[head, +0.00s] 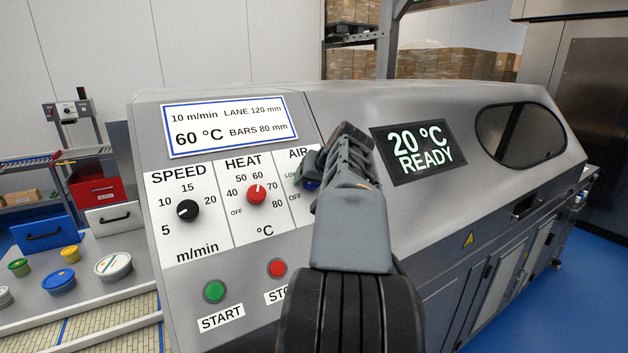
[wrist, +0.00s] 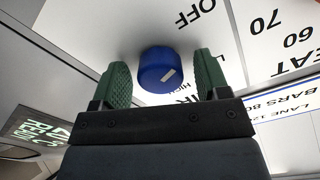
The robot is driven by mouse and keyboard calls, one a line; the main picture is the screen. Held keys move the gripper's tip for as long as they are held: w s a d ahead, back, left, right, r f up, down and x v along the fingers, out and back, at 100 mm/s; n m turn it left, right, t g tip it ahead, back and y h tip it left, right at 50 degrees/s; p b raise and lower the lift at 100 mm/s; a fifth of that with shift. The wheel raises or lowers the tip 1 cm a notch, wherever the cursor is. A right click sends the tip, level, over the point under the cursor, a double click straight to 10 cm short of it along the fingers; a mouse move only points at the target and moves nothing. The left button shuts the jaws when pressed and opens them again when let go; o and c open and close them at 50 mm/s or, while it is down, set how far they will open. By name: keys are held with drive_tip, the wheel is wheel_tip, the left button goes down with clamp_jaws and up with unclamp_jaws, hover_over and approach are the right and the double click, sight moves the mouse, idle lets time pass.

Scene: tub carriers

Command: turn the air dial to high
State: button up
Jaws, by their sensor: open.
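The air dial is a blue round knob that shows in the wrist view (wrist: 155,66), with a white mark on its face. In the head view only a sliver of the blue dial (head: 312,184) shows beside my gripper. My gripper (wrist: 163,72) is open, with one green finger pad on each side of the dial and a small gap at both sides. In the head view my gripper (head: 318,172) covers most of the air panel. An OFF label and part of a HIGH label show near the dial in the wrist view; I cannot tell the exact setting.
Left of the air panel are the red heat dial (head: 256,195) and the black speed dial (head: 187,210). Below are the green start button (head: 214,292) and the red stop button (head: 277,268). A display (head: 418,152) reads 20 °C READY. Tubs stand at the left.

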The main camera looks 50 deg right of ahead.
drive_tip(key=c, duration=0.9)
drive_tip(key=shift+c, duration=0.2)
